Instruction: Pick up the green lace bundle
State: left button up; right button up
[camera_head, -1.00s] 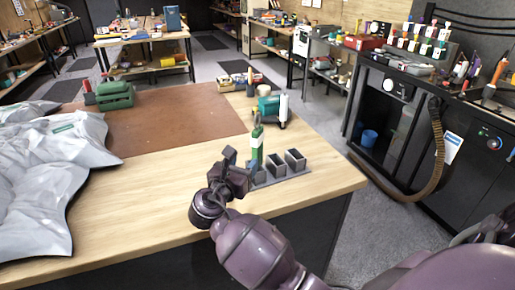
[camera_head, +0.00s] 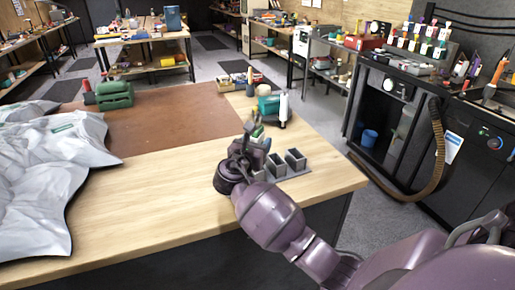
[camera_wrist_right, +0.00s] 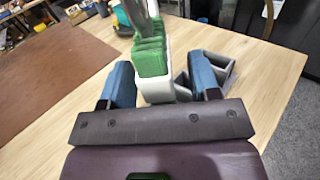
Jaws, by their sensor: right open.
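The green lace bundle (camera_wrist_right: 151,55) shows in the right wrist view as green folds in a narrow white holder (camera_wrist_right: 158,90). In the head view only a bit of green (camera_head: 258,132) shows behind my right gripper (camera_head: 246,143); the rest is hidden. My right gripper is open, with its blue fingers (camera_wrist_right: 160,68) apart on either side of the holder and bundle. I cannot tell whether either finger touches them. My left gripper is not in view.
A grey rack of square cups (camera_head: 296,160) stands right beside the gripper; it also shows in the wrist view (camera_wrist_right: 222,70). A teal item (camera_head: 268,104) and white bottle (camera_head: 283,107) stand behind. Crumpled pale sheeting (camera_head: 45,180) covers the left. The front wood is clear.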

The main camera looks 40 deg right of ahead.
grip_shut()
dwell(0.3)
